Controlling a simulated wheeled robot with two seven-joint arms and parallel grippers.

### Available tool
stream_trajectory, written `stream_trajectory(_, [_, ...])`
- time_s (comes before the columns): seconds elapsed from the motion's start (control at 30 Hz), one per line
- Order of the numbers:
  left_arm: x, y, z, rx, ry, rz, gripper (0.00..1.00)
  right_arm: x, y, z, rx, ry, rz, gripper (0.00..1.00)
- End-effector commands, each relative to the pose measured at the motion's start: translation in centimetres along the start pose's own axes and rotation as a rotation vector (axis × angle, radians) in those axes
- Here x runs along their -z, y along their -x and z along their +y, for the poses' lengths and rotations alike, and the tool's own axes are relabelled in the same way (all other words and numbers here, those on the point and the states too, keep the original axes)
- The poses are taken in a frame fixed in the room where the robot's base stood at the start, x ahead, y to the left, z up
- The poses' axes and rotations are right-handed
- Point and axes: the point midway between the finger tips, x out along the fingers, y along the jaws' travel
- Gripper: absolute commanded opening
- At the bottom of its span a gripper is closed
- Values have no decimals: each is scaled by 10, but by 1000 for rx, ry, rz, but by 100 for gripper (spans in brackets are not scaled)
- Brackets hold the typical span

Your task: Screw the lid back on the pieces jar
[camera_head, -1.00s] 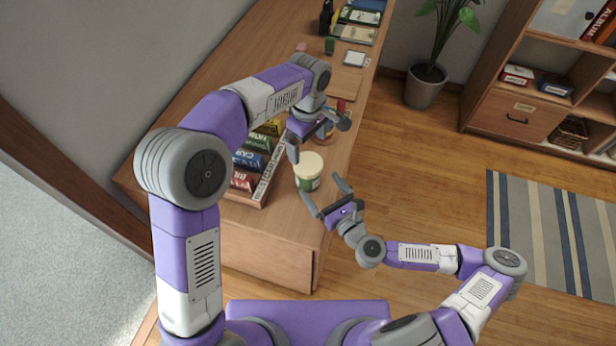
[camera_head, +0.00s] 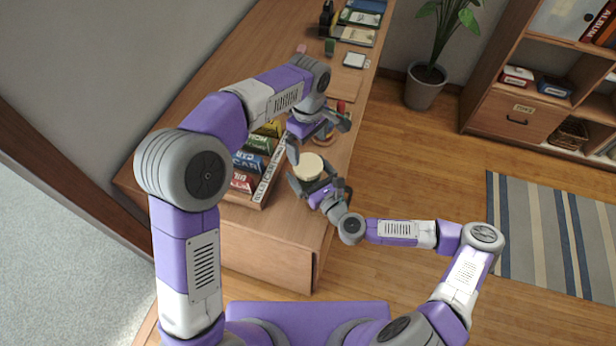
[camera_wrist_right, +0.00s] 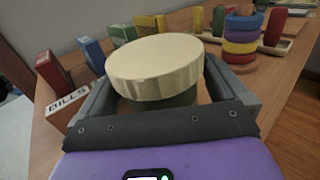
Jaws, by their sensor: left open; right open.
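The pieces jar stands on the desk. Its round cream lid (camera_head: 308,167) sits on top, and in the right wrist view the lid (camera_wrist_right: 155,68) looks slightly tilted over the green jar body (camera_wrist_right: 165,102). How well it is seated cannot be told. My right gripper (camera_head: 310,184) is open, with a finger on either side of the jar below the lid. Whether the fingers touch the jar cannot be told. My left gripper (camera_head: 318,137) is open and empty above the desk, just behind the jar.
A wooden rack (camera_head: 265,185) of coloured boxes stands close left of the jar. A stacking-ring toy (camera_wrist_right: 241,38) stands behind it. More items lie at the desk's far end. The desk's right edge (camera_head: 338,195) is near my right gripper.

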Motion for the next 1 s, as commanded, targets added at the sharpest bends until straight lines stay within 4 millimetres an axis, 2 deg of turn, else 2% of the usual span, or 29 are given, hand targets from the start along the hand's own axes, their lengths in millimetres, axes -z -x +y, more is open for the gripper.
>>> stream_trajectory(0.27, [0, 0, 0, 0, 0, 0, 100, 0, -1, 0, 0, -1, 0, 100])
stream_trajectory(0.9, [0, 0, 0, 1, 0, -1, 100, 0, -1, 0, 0, 0, 0, 2])
stream_trajectory(1.0, [0, -1, 0, 1, 0, -2, 100, 0, -1, 0, 0, 0, 0, 0])
